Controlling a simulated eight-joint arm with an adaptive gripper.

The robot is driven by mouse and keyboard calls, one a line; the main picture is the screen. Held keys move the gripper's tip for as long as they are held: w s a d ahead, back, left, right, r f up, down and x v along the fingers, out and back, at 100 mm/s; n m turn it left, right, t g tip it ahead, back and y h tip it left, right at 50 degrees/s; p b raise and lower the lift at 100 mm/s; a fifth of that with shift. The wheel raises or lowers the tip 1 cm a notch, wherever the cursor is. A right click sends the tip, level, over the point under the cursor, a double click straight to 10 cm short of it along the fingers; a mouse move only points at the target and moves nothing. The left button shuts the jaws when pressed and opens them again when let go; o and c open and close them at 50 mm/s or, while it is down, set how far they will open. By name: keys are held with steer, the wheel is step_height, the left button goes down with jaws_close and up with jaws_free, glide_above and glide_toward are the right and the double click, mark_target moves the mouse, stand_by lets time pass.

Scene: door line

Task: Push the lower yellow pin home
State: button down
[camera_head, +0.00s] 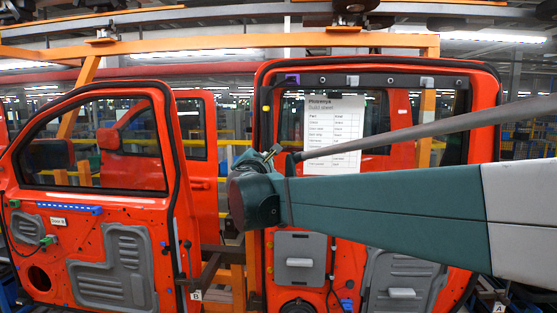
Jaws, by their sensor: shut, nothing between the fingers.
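The red right-hand door (262,85) hangs upright, facing me. A small yellow pin (266,109) shows on the left edge of its window frame. I cannot make out a second, lower yellow pin; my arm covers the door's middle. My gripper (272,152) shows only as a small dark part above the rounded end of my arm, in front of the door's left side. It is shut, with nothing seen in it. I cannot tell whether it touches the door.
A printed build sheet (334,135) hangs over the door window. Another red door (70,215) hangs at left, with a blue strip and grey panels. Orange carrier beams (220,44) run overhead. Grey pockets (300,258) sit below my arm. Dark brackets stand between the doors.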

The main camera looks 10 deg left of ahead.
steer(key=shift+w, duration=0.55)
stand_by(0.4)
steer(key=shift+s, duration=0.1)
steer(key=s, duration=0.7)
stand_by(0.7)
steer(key=s, duration=1.2)
stand_by(0.4)
steer(key=shift+f, duration=0.1)
